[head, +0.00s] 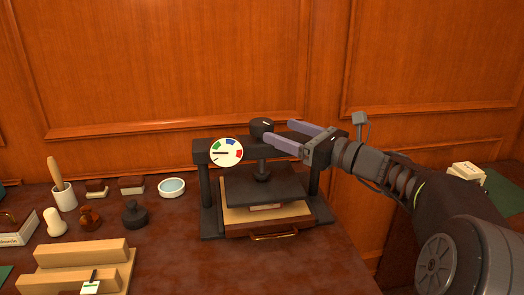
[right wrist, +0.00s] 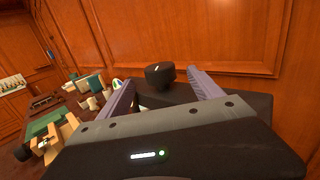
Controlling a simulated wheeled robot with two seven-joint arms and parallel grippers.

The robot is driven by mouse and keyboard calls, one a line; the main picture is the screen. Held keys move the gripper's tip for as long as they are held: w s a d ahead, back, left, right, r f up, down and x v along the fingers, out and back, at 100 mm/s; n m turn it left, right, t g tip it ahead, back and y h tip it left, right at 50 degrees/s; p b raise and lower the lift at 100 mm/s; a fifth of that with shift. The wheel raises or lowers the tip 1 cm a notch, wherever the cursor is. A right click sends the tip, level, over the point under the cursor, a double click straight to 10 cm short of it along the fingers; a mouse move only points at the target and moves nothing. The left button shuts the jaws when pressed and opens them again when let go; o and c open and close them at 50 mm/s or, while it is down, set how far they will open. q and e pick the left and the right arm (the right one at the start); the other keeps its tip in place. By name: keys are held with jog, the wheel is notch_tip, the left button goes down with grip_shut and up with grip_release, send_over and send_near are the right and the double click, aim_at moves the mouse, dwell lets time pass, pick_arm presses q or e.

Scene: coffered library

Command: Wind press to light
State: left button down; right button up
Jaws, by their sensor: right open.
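The black press (head: 209,190) stands on the desk with a dark plate (head: 250,188) above a pale board (head: 238,214). A small reddish book-like item (head: 266,206) lies under the plate. The press's black knob (head: 262,128) carries a white mark on top; it also shows in the right wrist view (right wrist: 159,78). The white dial (head: 226,153) has green, blue and red segments; its needle points left, below the green. My right gripper (head: 277,130) is open and empty, its fingertips close to the knob on its right side. Contact cannot be told. My left gripper is out of view.
Several stamps, a white cup (head: 64,198) and a round dish (head: 171,187) stand on the desk at left. Wooden blocks (head: 82,254) lie at front left. A wood-panelled wall rises close behind the press. The desk's front middle is clear.

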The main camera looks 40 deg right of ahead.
aim_at(272, 130)
jog(key=shift+s+d+f, duration=0.15)
jog(key=shift+f, duration=0.25)
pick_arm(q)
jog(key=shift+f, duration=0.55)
pick_arm(e)
jog(key=shift+r+g+y, duration=0.15)
jog(key=shift+g+y, duration=0.15)
jog(key=x, duration=0.7)
jog(key=shift+w, duration=0.35)
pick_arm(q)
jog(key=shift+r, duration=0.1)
